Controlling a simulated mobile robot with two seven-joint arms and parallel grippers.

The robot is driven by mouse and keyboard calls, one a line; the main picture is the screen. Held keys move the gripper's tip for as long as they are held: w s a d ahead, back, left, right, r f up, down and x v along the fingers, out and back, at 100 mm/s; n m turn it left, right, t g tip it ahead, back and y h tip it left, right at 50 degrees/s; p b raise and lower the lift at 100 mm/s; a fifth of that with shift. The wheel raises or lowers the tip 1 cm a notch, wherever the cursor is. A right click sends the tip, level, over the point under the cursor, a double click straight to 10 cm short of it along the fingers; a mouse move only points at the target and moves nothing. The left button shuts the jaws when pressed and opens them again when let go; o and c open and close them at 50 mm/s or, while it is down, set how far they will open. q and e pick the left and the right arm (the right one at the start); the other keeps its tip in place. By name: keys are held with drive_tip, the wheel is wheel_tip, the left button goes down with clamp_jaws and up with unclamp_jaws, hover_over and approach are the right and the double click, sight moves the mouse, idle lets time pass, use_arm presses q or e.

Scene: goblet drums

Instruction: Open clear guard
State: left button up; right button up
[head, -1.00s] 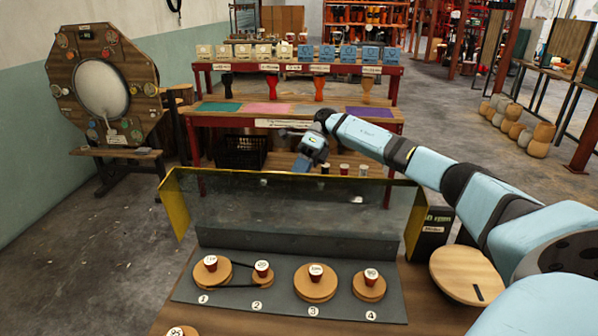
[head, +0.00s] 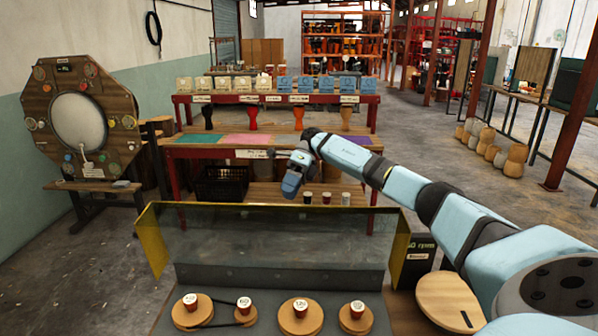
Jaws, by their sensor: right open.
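The clear guard (head: 270,236) is a see-through panel with yellow side plates, one of which is the left side plate (head: 153,240). It stands upright behind the board with the round wooden discs and small red cups. My right arm comes in from the right and reaches over the guard. My right gripper (head: 291,186) is open, beyond and above the guard's top edge, pointing down and apart from the guard as far as I can tell. Its fingertips are small and hard to make out. My left gripper is not in view.
Wooden discs (head: 300,318) with cups sit in front of the guard, two joined by a dark belt. A dark box (head: 418,256) and a round wooden lid (head: 449,302) are at the right. Behind stands a red shelf table (head: 183,184) with goblet drums.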

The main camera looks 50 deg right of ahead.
drive_tip(key=v, duration=0.8)
drive_tip(key=shift+d+p, duration=0.15)
drive_tip(key=shift+p, duration=0.3)
